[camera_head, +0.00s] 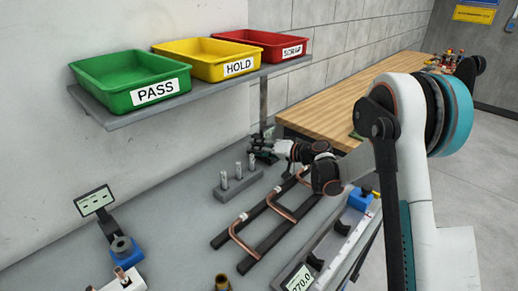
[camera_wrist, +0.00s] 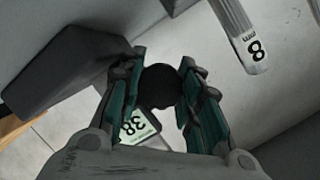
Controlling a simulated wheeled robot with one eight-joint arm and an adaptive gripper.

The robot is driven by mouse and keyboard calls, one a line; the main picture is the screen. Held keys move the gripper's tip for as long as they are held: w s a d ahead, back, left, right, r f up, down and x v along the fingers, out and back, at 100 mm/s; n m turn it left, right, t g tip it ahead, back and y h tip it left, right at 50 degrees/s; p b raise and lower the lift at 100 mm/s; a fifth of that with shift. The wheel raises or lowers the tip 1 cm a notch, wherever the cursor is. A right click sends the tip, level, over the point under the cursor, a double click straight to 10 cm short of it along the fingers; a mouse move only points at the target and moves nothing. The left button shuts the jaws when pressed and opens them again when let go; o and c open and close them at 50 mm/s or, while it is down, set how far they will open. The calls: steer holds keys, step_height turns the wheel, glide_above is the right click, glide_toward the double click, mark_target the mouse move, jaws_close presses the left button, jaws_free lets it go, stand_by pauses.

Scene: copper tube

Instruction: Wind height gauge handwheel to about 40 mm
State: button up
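The height gauge's dark round handwheel (camera_wrist: 160,86) sits between my two finger pads in the wrist view, and both pads appear to touch its sides. My gripper (camera_wrist: 163,80) looks shut on it. Below it in that view is a pale display (camera_wrist: 138,126) with dark digits that look like 38; it is tilted and partly hidden by my gripper. In the head view my gripper (camera_head: 260,150) is at the back of the grey bench, by a dark upright post (camera_head: 263,103) that looks like the gauge's column. The handwheel cannot be made out there.
A grey block with several upright pins (camera_head: 236,184) stands close in front of my gripper. Bent copper tubes (camera_head: 282,206) lie on dark rails. Above is a shelf (camera_head: 125,122) with green, yellow and red trays.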

steer(key=shift+m, duration=0.6)
steer(key=o, duration=0.8)
steer(key=v, duration=1.2)
steer(key=shift+w+d, duration=0.15)
steer(key=shift+w, duration=0.05)
